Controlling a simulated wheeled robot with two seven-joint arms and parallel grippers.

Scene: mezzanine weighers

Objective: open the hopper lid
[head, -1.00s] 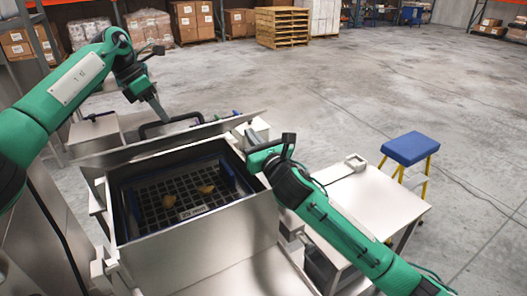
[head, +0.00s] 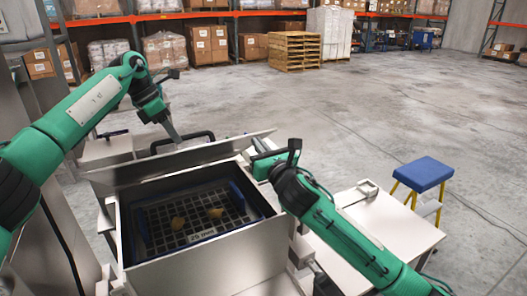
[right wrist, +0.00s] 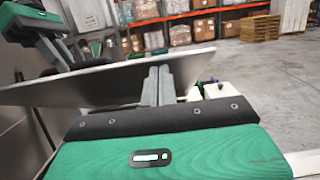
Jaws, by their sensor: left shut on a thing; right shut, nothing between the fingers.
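The hopper (head: 205,262) is an open-topped metal box in the middle of the head view, with a dark grid inside. Its lid (head: 130,172) is a flat metal plate, raised and tilted along the hopper's far side. A black handle (head: 203,134) is on the lid's far face. My left gripper (head: 176,138) reaches behind the lid and is shut on the handle; its fingertips are partly hidden. My right gripper (head: 258,147) is at the lid's right end. In the right wrist view its shut, empty fingers (right wrist: 158,85) overlap the lid (right wrist: 90,82); contact is unclear.
Wooden pallets (head: 295,50) and racks of boxes stand far back. The floor at right is mostly clear.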

